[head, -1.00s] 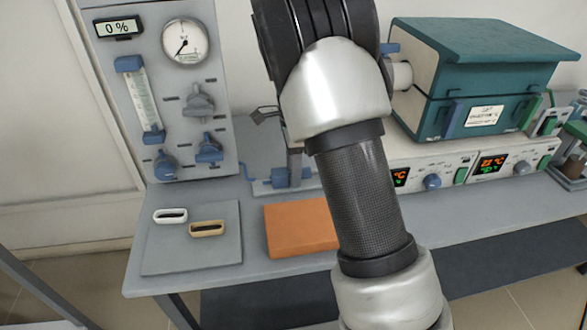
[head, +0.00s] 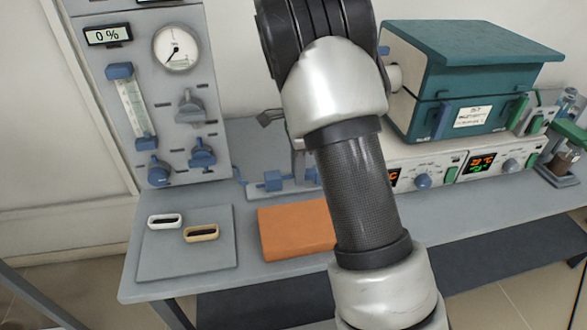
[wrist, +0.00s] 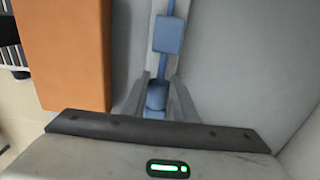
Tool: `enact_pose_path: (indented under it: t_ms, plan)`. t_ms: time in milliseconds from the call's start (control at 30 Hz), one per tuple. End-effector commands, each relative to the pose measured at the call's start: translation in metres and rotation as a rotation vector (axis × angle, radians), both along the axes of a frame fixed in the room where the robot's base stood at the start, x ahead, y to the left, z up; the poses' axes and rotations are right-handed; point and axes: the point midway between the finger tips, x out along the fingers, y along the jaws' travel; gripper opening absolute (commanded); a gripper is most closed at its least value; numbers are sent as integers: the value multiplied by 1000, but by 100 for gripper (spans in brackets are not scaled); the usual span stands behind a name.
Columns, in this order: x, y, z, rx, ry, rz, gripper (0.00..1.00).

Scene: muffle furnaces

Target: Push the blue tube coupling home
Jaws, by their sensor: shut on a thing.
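In the wrist view, the two fingers of my gripper (wrist: 158,100) are shut on a blue cylindrical piece (wrist: 156,96), which looks like the tube coupling. A thin blue stem runs from it up the picture to a square blue block (wrist: 168,35), and a blue tube continues beyond. The block also shows in the head view (head: 273,180) on the bench, left of my arm. In the head view my arm hides my gripper and the held piece. I cannot tell how far the coupling is seated.
An orange block (head: 292,229) lies beside the blue line. A grey mat (head: 185,262) holds a white and a tan oval ring. A gauge panel (head: 135,85) stands at the left, a teal furnace (head: 470,70) at the right. The bench front is mostly clear.

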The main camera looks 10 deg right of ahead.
Motion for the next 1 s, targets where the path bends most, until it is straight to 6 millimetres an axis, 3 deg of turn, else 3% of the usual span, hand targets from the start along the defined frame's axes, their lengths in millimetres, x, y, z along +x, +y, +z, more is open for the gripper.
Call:
enact_pose_path:
  t_ms: [33, 67, 167, 433, 567, 667, 1000]
  plan:
    - [0, -6, 1, -8, -1, -2, 0]
    - [0, -6, 1, -8, -2, -2, 31]
    - [0, -5, 1, -7, -1, -2, 45]
    - [0, -3, 1, -5, -1, -2, 45]
    - [1, -3, 10, -5, -3, -2, 45]
    - [1, -2, 27, -4, -4, -2, 45]
    - [1, -3, 110, -5, -5, -2, 45]
